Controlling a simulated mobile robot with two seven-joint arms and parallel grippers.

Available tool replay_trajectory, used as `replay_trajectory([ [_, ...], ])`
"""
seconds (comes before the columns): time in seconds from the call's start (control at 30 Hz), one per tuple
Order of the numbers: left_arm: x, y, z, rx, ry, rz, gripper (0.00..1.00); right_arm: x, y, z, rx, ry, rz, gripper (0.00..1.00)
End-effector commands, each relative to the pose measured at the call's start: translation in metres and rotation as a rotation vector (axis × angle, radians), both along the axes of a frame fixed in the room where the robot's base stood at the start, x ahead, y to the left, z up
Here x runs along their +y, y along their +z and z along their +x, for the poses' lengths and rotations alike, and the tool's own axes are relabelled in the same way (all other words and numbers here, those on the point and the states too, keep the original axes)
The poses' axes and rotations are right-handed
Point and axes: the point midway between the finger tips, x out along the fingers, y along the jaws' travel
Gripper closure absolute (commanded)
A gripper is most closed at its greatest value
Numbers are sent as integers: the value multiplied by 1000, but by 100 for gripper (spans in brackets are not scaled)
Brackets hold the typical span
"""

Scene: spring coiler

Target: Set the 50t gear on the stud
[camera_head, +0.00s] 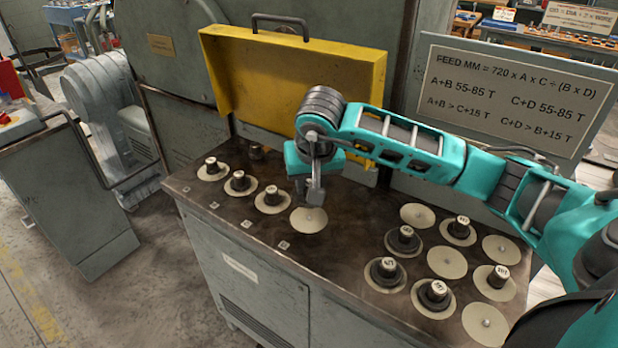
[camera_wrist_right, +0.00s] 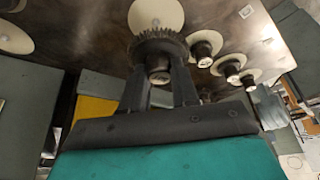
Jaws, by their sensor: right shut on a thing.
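My right gripper (camera_head: 315,196) is above the cream disc (camera_head: 309,222) at the right end of the left-hand row on the bench. In the right wrist view its two fingers (camera_wrist_right: 160,85) are shut on a dark toothed gear (camera_wrist_right: 160,40) with a hub facing the camera. Its tooth count cannot be read. The bare cream disc (camera_wrist_right: 157,10), with a small stud at its middle, lies beyond the gear. The gear looks held apart from the disc, but the gap is hard to judge. In the head view the gear is mostly hidden by the gripper. My left gripper is not in view.
Several hubbed gears on cream discs (camera_head: 271,198) stand in the row to the left. A cluster of hubbed gears (camera_head: 404,240) and bare discs (camera_head: 447,262) fills the right. A raised yellow cover (camera_head: 290,75) and a formula sign (camera_head: 510,95) stand behind.

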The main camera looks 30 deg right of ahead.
Motion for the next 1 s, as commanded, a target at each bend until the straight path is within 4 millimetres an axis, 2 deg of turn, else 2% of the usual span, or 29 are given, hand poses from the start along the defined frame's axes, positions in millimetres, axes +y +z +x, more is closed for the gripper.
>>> replay_trajectory([
  [0.3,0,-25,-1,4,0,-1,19,0,-33,0,-2,1,1,100],
  [0.47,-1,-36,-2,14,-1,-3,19,0,-45,1,-4,1,0,100],
  [0.8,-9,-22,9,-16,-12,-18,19,0,-49,1,-3,1,1,100],
  [1.0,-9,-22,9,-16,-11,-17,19,0,-49,1,-3,1,1,100],
])
